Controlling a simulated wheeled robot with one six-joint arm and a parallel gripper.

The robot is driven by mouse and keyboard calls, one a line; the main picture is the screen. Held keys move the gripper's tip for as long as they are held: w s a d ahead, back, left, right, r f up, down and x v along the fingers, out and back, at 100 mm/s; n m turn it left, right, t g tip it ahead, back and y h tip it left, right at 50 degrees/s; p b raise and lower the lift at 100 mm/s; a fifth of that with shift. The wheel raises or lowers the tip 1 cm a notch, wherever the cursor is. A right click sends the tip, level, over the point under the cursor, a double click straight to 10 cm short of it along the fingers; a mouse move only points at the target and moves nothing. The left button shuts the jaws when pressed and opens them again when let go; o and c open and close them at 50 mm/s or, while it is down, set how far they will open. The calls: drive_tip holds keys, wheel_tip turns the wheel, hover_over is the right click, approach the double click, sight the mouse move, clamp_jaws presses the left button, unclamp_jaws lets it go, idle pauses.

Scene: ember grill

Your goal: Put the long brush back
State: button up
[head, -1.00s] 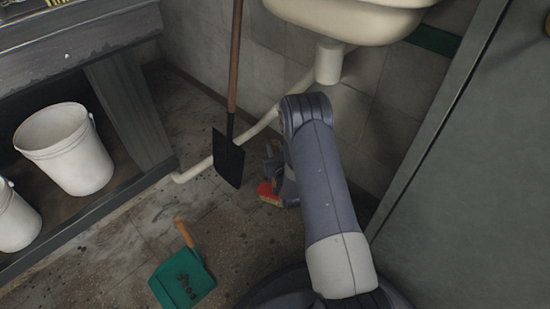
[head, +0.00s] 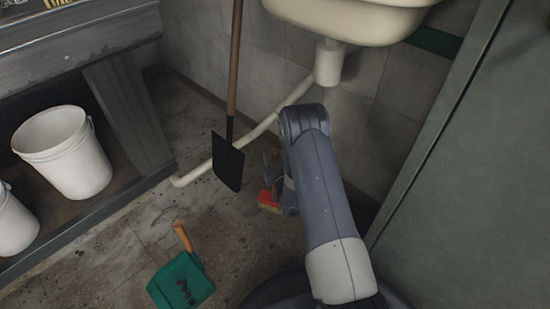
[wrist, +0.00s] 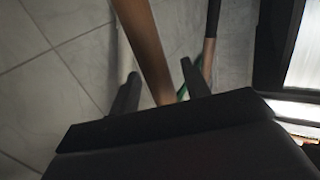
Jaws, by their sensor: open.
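A red-bristled brush head (head: 268,201) shows low by the wall in the head view, partly hidden by my arm. My gripper (head: 273,163) is beside it, mostly hidden behind my forearm. In the wrist view my gripper (wrist: 160,85) is open, with its two dark fingers apart. A brown wooden handle (wrist: 145,45) runs down from the top edge into the space between the fingers. I cannot tell from this view which tool the handle belongs to, or whether it touches a finger.
A black-bladed shovel (head: 228,162) with a long wooden handle stands left of my arm. A green dustpan (head: 180,285) with dark lumps lies on the floor. A pale pipe (head: 265,123) and a basin (head: 345,18) are behind. A white bucket (head: 65,153) stands under the bench.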

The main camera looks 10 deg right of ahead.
drive_tip(key=shift+r, duration=0.1)
drive_tip(key=shift+s+r, duration=0.1)
drive_tip(key=shift+s, duration=0.15)
drive_tip(key=s+p, duration=0.4)
drive_tip(key=s, duration=0.7)
drive_tip(key=shift+s+d, duration=0.25)
drive_tip(key=shift+d, duration=0.05)
drive_tip(key=shift+r, duration=0.1)
drive_tip(key=shift+c, duration=1)
